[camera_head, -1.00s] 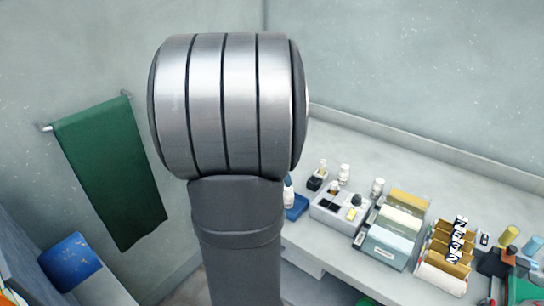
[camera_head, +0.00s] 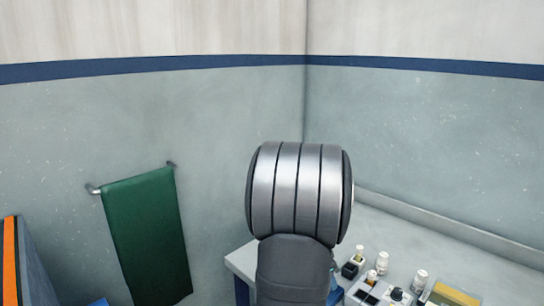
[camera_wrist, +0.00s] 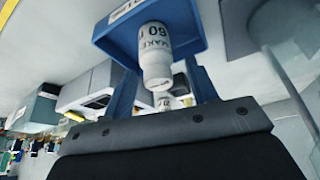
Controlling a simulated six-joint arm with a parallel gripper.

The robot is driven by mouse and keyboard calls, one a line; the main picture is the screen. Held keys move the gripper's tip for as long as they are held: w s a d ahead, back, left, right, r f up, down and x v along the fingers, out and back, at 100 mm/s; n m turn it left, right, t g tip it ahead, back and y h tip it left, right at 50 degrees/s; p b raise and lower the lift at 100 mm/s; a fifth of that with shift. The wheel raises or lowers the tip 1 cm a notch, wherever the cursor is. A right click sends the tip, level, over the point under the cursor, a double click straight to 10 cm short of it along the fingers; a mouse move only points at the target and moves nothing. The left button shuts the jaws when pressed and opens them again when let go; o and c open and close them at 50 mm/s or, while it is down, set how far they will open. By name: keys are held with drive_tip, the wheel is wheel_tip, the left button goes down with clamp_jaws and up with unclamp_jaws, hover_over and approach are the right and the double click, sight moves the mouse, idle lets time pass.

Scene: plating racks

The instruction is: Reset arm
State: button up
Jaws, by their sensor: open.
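My gripper (camera_wrist: 160,80) shows in the wrist view, its two blue fingers spread apart and its dark body at the bottom. It is open, and no object is clearly held. A white bottle (camera_wrist: 155,60) with dark lettering and "60" on it appears beyond the fingers, at a blue tray (camera_wrist: 195,43). I cannot tell how far the fingertips are from the bottle. In the head view my arm's metal and dark link fills the lower middle; the gripper itself is hidden there.
A pale bench (camera_head: 398,238) runs along the right wall with several white bottles, a grey holder (camera_head: 362,292) and a yellow-topped rack (camera_head: 452,294). A green towel (camera_head: 146,240) hangs on the left wall. The upper area by the walls is clear.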

drive_tip(key=shift+r, duration=0.45)
